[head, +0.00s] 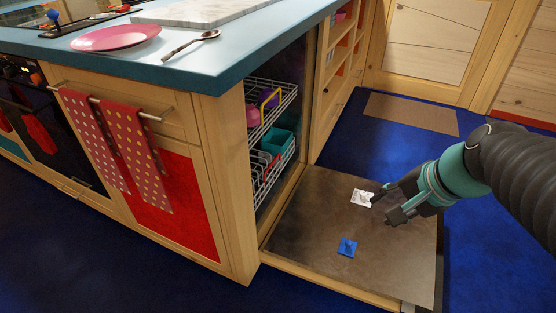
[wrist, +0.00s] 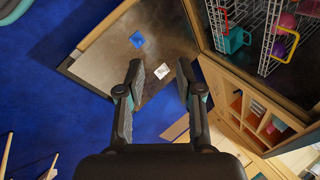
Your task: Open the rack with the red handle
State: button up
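The lower wire rack (head: 262,190) is inside the open dishwasher, and a red handle (head: 271,166) shows at its front. The upper wire rack (head: 287,98) above it has a yellow handle (head: 270,98). Both racks look pushed in. In the wrist view the red handle (wrist: 222,17) and yellow handle (wrist: 290,42) are at the upper right. My gripper (head: 383,209) is open and empty above the lowered door (head: 310,222), to the right of the racks and apart from both handles. Its two spread fingers show in the wrist view (wrist: 162,80).
A white packet (head: 363,198) and a blue packet (head: 347,247) lie on the door. A teal container (head: 277,143) sits in the lower rack. The counter (head: 240,50) overhangs the racks. A shelf unit (head: 336,70) stands behind the door; blue floor is clear at right.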

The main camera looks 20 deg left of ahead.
aim_at(272, 163)
jog(key=w+a+f+m+g+y+b, duration=0.1)
jog(key=w+a+f+m+y, duration=0.35)
jog(key=w+a+m, duration=0.5)
jog(key=w+a+f+m+y+b, duration=0.1)
jog(key=w+a+f+m+y, duration=0.2)
jog(key=w+a+f+m, duration=0.6)
jog(key=w+a+f+m+t+y, duration=0.1)
jog(key=w+a+f+m+t, duration=0.3)
jog(key=w+f+m, duration=0.5)
jog(key=w+a+f+m+t+y, duration=0.1)
jog(key=w+a+f+m, duration=0.4)
jog(key=w+f+m, duration=0.5)
jog(key=w+a+f+n, duration=0.1)
jog(key=a, duration=0.3)
jog(key=w+a+f+n+b, duration=0.1)
jog(key=w+a, duration=0.1)
jog(key=a, duration=0.2)
jog(key=w+a+f+n, duration=0.1)
jog(key=a, duration=0.3)
jog(key=shift+w+f+n+b, duration=0.25)
jog(key=shift+w+f+b, duration=0.05)
jog(key=shift+w+f, duration=0.1)
grip_shut()
